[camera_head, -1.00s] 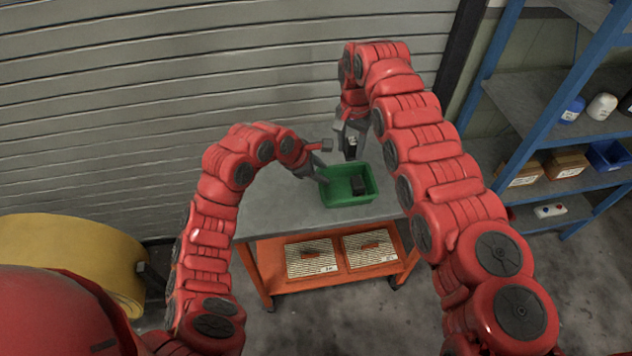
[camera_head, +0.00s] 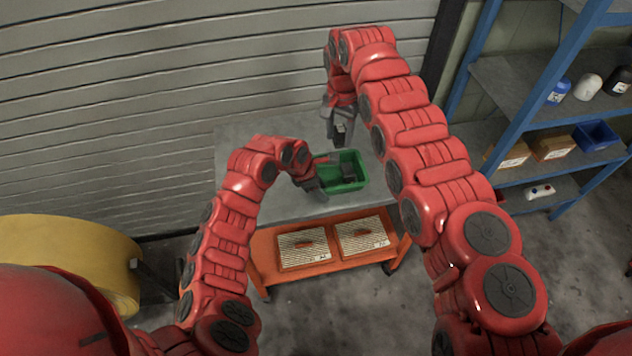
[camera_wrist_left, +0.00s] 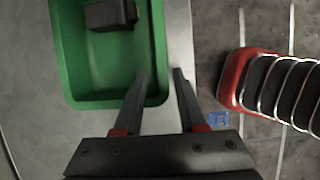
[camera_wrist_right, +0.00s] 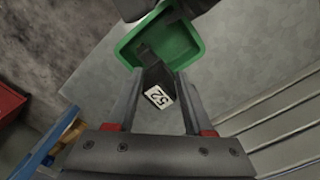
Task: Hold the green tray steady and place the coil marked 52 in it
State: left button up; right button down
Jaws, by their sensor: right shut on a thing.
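The green tray (camera_head: 357,184) lies on the grey table top, with a dark block (camera_wrist_left: 110,14) inside it. My left gripper (camera_head: 320,175) is at the tray's left side. In the left wrist view its fingers (camera_wrist_left: 162,85) are apart, one inside the tray and one outside, with the tray wall (camera_wrist_left: 160,50) between them. My right gripper (camera_head: 340,133) is above the tray's back edge. In the right wrist view it is shut on a black coil with a white label reading 52 (camera_wrist_right: 158,96), held over the green tray (camera_wrist_right: 190,52).
The table (camera_head: 255,150) is an orange cart, with two labelled ribbed panels (camera_head: 303,248) on its lower shelf. Grey shutter (camera_head: 110,110) stands behind. Blue shelving (camera_head: 490,75) with bottles and boxes is at the right. The table top left of the tray is clear.

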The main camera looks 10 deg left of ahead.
pick_arm(q)
jog(key=shift+d+f, duration=0.15)
jog(key=shift+f, duration=0.2)
jog(key=shift+c, duration=0.3)
jog(key=shift+w, duration=0.1)
grip_shut()
pick_arm(e)
jog(key=n, duration=0.3)
jog(key=shift+s+a+f, duration=0.25)
jog(key=shift+f, duration=0.1)
notch_tip(320, 180, down, 2)
jog(key=s+d+n, duration=0.1)
jog(key=s+n, duration=0.1)
jog(key=n, duration=0.4)
send_over(340, 176)
jog(key=s, duration=0.4)
jog(key=shift+f, duration=5.7)
